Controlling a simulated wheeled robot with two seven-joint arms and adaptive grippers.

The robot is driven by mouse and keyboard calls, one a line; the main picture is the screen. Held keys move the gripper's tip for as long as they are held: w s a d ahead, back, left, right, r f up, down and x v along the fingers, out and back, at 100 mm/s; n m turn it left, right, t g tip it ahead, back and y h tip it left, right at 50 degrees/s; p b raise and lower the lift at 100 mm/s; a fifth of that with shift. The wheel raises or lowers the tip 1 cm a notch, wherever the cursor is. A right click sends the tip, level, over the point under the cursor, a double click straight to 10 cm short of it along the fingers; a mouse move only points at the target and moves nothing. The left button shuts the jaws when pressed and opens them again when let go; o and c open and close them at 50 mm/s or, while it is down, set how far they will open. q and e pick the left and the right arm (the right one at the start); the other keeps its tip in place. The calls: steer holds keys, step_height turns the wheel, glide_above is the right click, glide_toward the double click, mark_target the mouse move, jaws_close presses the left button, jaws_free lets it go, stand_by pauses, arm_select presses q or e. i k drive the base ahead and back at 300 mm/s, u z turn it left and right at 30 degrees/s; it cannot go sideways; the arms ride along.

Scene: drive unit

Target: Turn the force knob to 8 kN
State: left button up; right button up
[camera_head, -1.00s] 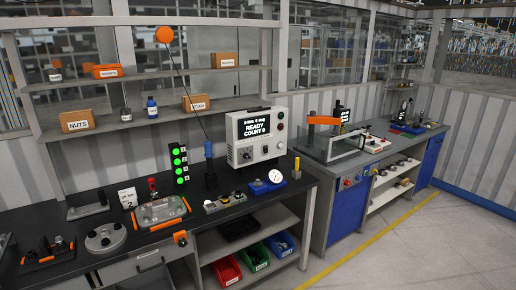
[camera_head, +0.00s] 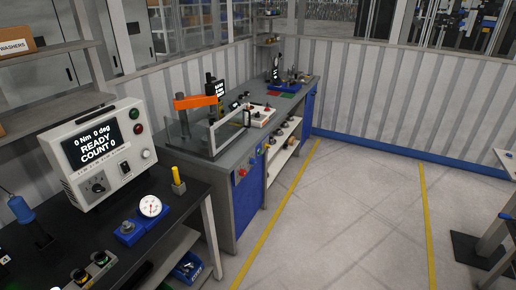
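No knob marked in kN can be read in this view. A white controller box (camera_head: 97,153) stands on the black bench at the left, its screen (camera_head: 96,140) reading "0 Nm 0 deg READY COUNT 0". It has a black knob (camera_head: 98,187) on its lower front. Further back, a grey bench (camera_head: 216,168) carries a press-like device with an orange arm (camera_head: 196,101) behind clear guards (camera_head: 229,129). A white panel with small controls (camera_head: 259,116) sits to the right of it; its labels are too small to read. Neither of my grippers is in view.
A blue gauge base with a round dial (camera_head: 149,207) and a yellow-topped post (camera_head: 177,180) stand near the black bench's right edge. Open floor (camera_head: 340,225) with yellow lines lies right of the benches. Dark stand parts (camera_head: 480,250) are at the far right.

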mark_target(243, 173)
steer(key=u, duration=0.05)
steer(key=k, duration=0.4)
steer(key=z, duration=1.05)
steer(key=i, duration=2.15)
steer(key=u, duration=1.1)
steer(key=i, duration=0.7)
steer(key=u, duration=0.65)
